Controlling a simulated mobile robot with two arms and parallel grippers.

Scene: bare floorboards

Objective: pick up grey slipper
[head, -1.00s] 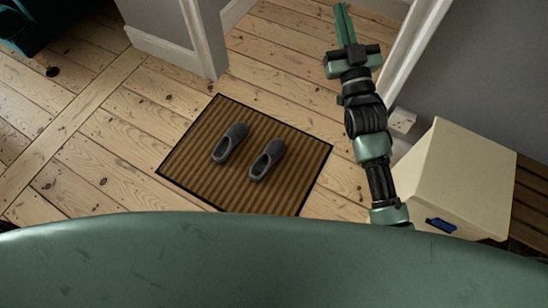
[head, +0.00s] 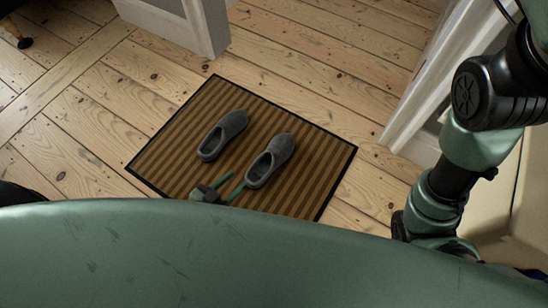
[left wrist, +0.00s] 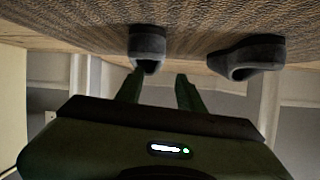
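Two grey slippers lie side by side on a brown striped mat (head: 320,176). The left slipper (head: 222,135) and the right slipper (head: 269,160) show their open heel ends toward me. My left gripper (head: 238,179) is low over the near edge of the mat, its two green fingers apart and empty, tips just short of the right slipper's heel end. In the left wrist view, one slipper (left wrist: 147,47) is just beyond the open fingers (left wrist: 158,84), and the other slipper (left wrist: 247,57) is off to the right. My right arm shows at the right, but its gripper is out of view.
Bare floorboards (head: 85,140) surround the mat, with free room at left and beyond. A white-trimmed wall corner (head: 190,25) stands at the back, and a door frame (head: 425,100) at the right. A cream box (head: 485,200) is partly hidden behind my right arm.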

